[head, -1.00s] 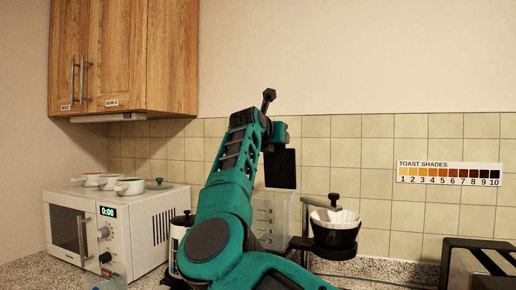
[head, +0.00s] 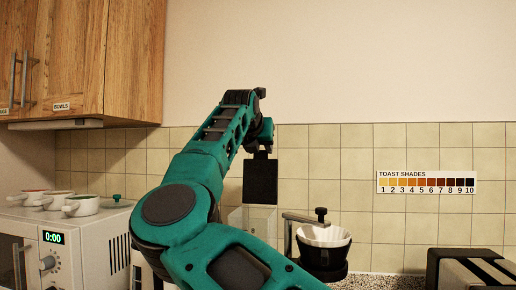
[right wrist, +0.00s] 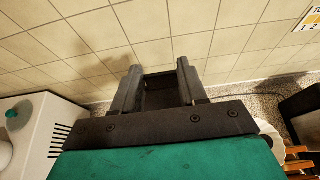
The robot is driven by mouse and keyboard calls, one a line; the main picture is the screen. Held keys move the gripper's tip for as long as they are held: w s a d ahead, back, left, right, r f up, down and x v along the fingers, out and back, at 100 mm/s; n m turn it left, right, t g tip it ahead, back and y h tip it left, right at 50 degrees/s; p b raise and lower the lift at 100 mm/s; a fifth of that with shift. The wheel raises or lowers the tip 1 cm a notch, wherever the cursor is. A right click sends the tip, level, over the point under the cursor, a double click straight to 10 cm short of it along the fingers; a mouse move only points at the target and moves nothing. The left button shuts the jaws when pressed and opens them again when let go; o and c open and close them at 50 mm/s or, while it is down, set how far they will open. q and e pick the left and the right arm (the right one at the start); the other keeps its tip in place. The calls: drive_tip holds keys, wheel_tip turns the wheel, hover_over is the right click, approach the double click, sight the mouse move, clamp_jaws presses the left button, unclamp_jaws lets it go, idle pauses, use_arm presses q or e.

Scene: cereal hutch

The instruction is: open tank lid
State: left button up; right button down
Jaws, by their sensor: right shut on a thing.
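The clear tank (head: 239,218) stands below my right wrist in the head view, partly hidden behind my arm. My right gripper (head: 260,196) points down at the tank's top; its dark shape hides the contact there. In the right wrist view its two fingers (right wrist: 160,80) stand a little apart with a dark flat piece (right wrist: 164,97) between them, which looks like the tank lid. The gripper is shut on it. I cannot tell the lid's angle. My left gripper is not in view.
A black dripper (head: 322,258) with a white filter stands right of the tank. A toaster (head: 468,270) is at the far right. A microwave (head: 85,233) with bowls (head: 82,205) on top is at the left. A wood cabinet (head: 85,60) hangs above.

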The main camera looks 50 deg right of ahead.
drive_tip(key=shift+a+r, duration=0.15)
drive_tip(key=shift+r, duration=0.5)
drive_tip(key=c, duration=1)
unclamp_jaws()
drive_tip(key=shift+o, duration=0.9)
drive_tip(key=shift+s+a, duration=0.1)
drive_tip(key=shift+a, duration=0.1)
drive_tip(key=shift+o, duration=1.1)
drive_tip(key=shift+d+f, duration=0.2)
drive_tip(key=shift+f, duration=0.05)
drive_tip(key=b+v, duration=0.2)
drive_tip(key=v, duration=1.1)
drive_tip(key=shift+f, duration=0.1)
